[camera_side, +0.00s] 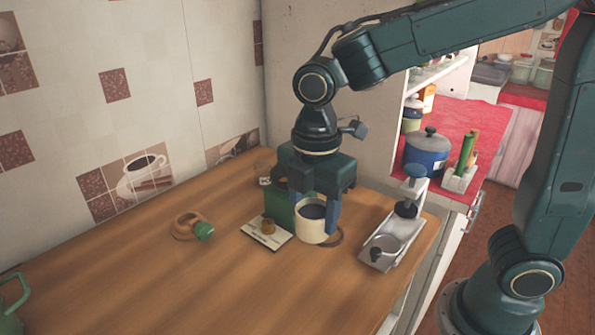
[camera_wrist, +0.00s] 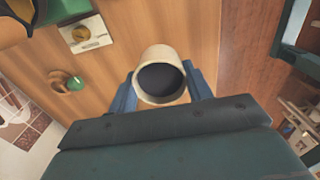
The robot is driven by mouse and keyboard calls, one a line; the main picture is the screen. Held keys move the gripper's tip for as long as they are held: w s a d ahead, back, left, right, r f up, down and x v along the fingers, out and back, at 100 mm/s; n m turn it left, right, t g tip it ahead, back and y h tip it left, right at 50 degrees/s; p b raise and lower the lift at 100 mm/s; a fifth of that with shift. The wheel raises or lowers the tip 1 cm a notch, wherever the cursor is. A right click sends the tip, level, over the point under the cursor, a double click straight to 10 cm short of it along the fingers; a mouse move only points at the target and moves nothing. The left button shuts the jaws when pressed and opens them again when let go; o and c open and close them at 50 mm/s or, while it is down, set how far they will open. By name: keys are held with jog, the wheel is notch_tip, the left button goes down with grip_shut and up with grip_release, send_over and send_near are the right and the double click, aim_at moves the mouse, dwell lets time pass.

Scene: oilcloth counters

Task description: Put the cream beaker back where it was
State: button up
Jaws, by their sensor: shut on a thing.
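The cream beaker (camera_side: 312,230) is upright or nearly so, with a dark inside, at the right part of the wooden counter. My gripper (camera_side: 314,212) points down from above, with its blue fingers on either side of the beaker, shut on it. In the wrist view the beaker (camera_wrist: 142,82) shows its open mouth between the two fingers (camera_wrist: 160,92). A thin brown ring (camera_side: 337,241) shows beside the beaker's base, partly hidden by it. I cannot tell whether the beaker touches the counter.
A green box (camera_side: 278,207) stands close behind the beaker, and a pale plate with a brass-coloured knob (camera_side: 268,227) lies left of it. A grey metal press-like tool (camera_side: 392,240) is to the right. A brown item with a green knob (camera_side: 186,227) lies farther left. The front-left counter (camera_side: 150,285) is clear.

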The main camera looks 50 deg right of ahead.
notch_tip(320, 180, down, 10)
jog(key=shift+r, duration=0.2)
jog(key=shift+f, duration=2.1)
jog(key=shift+f, duration=0.15)
jog(key=o, duration=1.1)
notch_tip(320, 180, up, 12)
jog(key=shift+r, duration=0.2)
